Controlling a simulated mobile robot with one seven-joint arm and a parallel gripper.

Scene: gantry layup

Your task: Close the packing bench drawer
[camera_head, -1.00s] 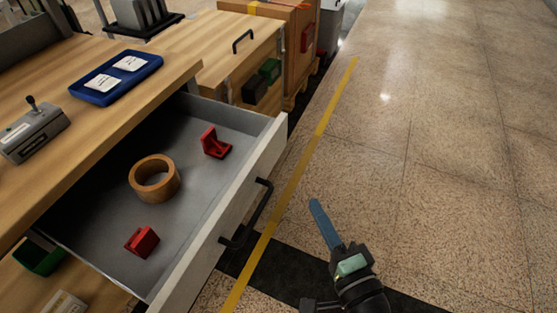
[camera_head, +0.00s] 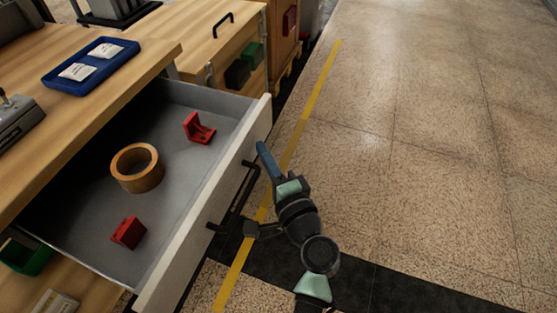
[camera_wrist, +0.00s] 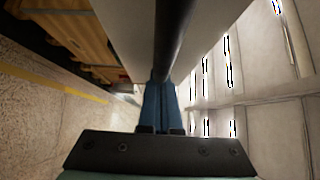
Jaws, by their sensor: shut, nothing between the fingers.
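The packing bench drawer (camera_head: 190,215) stands well open, with a pale front and a grey inside. Its black bar handle (camera_head: 232,197) is on the outer face. Inside lie a roll of brown tape (camera_head: 136,168) and two red brackets, one toward the back (camera_head: 199,128) and one nearer (camera_head: 128,233). My gripper (camera_head: 262,148) has blue fingers, shut and empty, just outside the drawer front near the handle's far end. In the wrist view my fingers (camera_wrist: 161,105) point at a dark bar, apparently the handle (camera_wrist: 172,40); I cannot tell whether they touch it.
The wooden bench top (camera_head: 150,55) carries a blue tray (camera_head: 90,66) with white packets. A wooden cabinet (camera_head: 215,30) with a black handle stands beyond. The speckled floor at right is clear, with a yellow line (camera_head: 308,105) along the benches.

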